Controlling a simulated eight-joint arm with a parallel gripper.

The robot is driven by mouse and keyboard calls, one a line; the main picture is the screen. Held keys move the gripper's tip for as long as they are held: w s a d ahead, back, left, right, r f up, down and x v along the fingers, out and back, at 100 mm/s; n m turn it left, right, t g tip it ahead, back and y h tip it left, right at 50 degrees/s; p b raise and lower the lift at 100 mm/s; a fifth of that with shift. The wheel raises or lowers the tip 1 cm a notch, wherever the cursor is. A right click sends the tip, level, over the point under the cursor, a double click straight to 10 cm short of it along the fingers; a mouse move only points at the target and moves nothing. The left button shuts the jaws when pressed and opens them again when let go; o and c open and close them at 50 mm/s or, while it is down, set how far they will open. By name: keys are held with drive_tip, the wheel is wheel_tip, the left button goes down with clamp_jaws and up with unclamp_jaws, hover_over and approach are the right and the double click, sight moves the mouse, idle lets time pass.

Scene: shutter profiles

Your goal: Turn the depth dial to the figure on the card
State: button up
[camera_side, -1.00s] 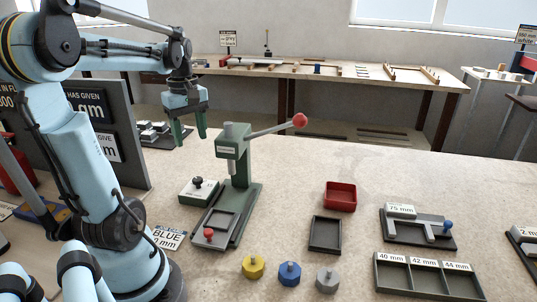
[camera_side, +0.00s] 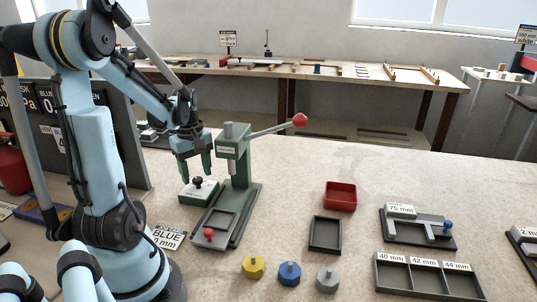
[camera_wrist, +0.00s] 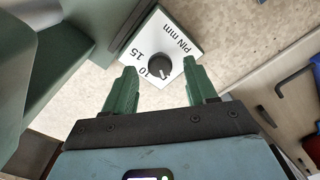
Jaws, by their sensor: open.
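The depth dial is a dark knob (camera_side: 198,181) on a green box with a white top plate (camera_side: 207,189), left of the green press. In the wrist view the knob (camera_wrist: 159,66) sits on the white plate (camera_wrist: 178,35), which reads "PIN mm", with 15 and 10 legible. The knob's pointer setting is too small to read surely. My gripper (camera_side: 196,178) is open above the dial; its green fingers (camera_wrist: 155,90) are apart with the knob between and beyond them in the wrist view. The card (camera_side: 168,237) reads "BLUE" and a partly hidden "0 mm".
The green press (camera_side: 238,170) with a red-balled lever (camera_side: 299,120) stands close to the right of my gripper. Yellow (camera_side: 253,267), blue (camera_side: 290,273) and grey (camera_side: 327,280) knobbed pieces, a red tray (camera_side: 340,196) and a dark tray (camera_side: 325,235) lie further right.

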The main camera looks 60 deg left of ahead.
drive_tip(key=shift+f, duration=0.7)
drive_tip(key=c, duration=1.1)
drive_tip(key=shift+o, duration=0.2)
drive_tip(key=shift+m, duration=0.4)
drive_tip(key=m, duration=0.5)
drive_tip(key=shift+m, duration=0.3)
drive_tip(key=m, duration=0.5)
drive_tip(key=shift+m, duration=0.4)
